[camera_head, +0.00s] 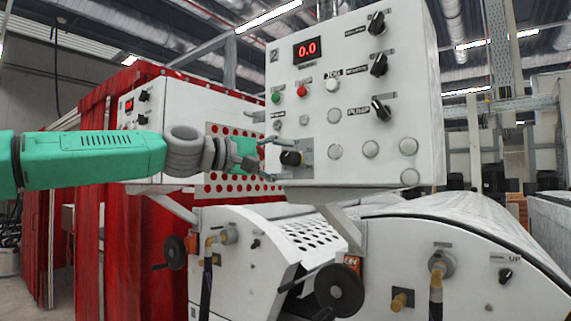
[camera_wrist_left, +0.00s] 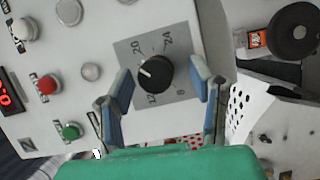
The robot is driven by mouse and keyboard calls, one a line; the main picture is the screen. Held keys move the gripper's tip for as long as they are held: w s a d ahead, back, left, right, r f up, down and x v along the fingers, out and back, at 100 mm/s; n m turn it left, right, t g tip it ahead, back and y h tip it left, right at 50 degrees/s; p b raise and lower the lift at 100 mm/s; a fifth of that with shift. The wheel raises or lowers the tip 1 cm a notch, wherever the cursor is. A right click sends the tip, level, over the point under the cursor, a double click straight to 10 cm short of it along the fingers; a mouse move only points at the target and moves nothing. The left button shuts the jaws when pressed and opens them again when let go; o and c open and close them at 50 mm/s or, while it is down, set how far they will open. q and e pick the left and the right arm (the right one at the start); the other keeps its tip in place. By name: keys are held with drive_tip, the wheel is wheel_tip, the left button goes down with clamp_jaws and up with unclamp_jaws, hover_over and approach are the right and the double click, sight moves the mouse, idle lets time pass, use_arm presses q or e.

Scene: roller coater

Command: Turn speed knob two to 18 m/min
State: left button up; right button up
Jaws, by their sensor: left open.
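The speed knob (camera_head: 291,158) is a black round dial at the lower left of the white control panel (camera_head: 400,70). In the left wrist view the speed knob (camera_wrist_left: 156,74) sits on a grey scale plate (camera_wrist_left: 181,92) marked with numbers including 20, 24 and 0. Its white mark points toward the left of that picture, on the side of 12 and 20; the exact value is hard to read. My left gripper (camera_head: 272,153) is open in front of the panel. Its two fingers (camera_wrist_left: 160,76) stand on either side of the knob, apart from it. My right gripper is not in view.
The red display (camera_head: 307,50) reads 0.0. Green (camera_head: 276,97), red (camera_head: 302,91) and white buttons sit above the knob, with black selector switches (camera_head: 380,109) to the right. A perforated guard (camera_head: 312,238) and a black handwheel (camera_head: 339,290) are below. A second panel (camera_head: 143,110) stands behind my left arm.

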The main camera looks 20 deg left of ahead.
use_arm(q)
drive_tip(key=v, duration=1.1)
drive_tip(key=shift+a+f, duration=0.3)
drive_tip(key=shift+a, duration=0.05)
drive_tip(key=shift+w+d, duration=0.1)
drive_tip(key=shift+d, duration=0.1)
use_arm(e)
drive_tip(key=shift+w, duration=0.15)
